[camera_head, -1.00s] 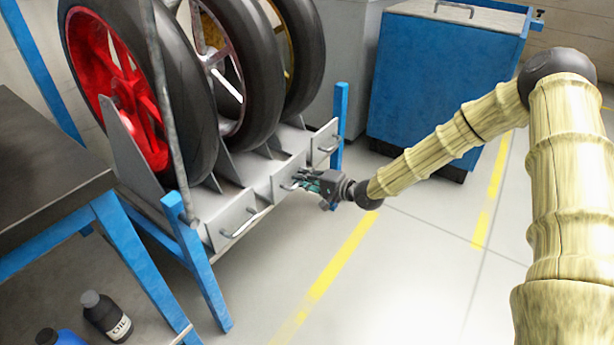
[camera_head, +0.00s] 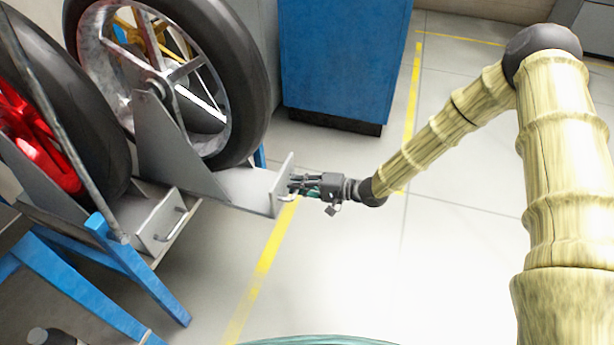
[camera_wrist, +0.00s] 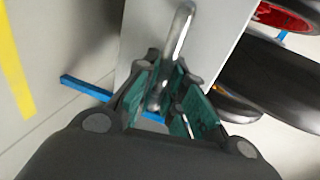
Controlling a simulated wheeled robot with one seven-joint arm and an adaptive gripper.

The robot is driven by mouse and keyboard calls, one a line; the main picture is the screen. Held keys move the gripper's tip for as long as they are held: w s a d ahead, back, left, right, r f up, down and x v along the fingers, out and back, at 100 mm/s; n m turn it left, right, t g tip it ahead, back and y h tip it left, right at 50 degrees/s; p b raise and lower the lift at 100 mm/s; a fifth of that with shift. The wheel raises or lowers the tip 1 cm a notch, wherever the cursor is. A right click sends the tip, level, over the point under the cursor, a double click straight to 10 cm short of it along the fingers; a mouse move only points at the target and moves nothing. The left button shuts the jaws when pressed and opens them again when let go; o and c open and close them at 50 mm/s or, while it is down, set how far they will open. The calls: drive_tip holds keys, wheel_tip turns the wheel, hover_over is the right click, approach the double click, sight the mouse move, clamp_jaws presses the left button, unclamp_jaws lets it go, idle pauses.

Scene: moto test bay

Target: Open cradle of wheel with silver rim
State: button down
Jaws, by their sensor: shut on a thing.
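The wheel with the silver rim (camera_head: 152,88) stands upright in its grey cradle (camera_head: 225,188), which sticks out from the rack toward me, well past its neighbour. My gripper (camera_head: 296,185) is shut on the handle at the cradle's front plate. In the wrist view, the metal handle (camera_wrist: 178,45) runs between the teal finger pads of my gripper (camera_wrist: 168,108), with the grey front plate (camera_wrist: 220,30) behind it. The wheel with the red rim (camera_head: 40,150) sits in its own cradle, pushed in, with its handle (camera_head: 172,224) free.
A wheel with a gold rim (camera_head: 130,30) is partly hidden behind the silver one. Blue rack legs (camera_head: 150,285) stand at lower left. A blue cabinet (camera_head: 340,60) stands at the back. The floor right of the rack, with yellow lines (camera_head: 262,270), is clear.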

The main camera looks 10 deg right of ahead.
drive_tip(key=shift+s+d, duration=0.25)
drive_tip(key=shift+d, duration=0.1)
drive_tip(key=c, duration=1.5)
unclamp_jaws()
drive_tip(key=v, duration=1.2)
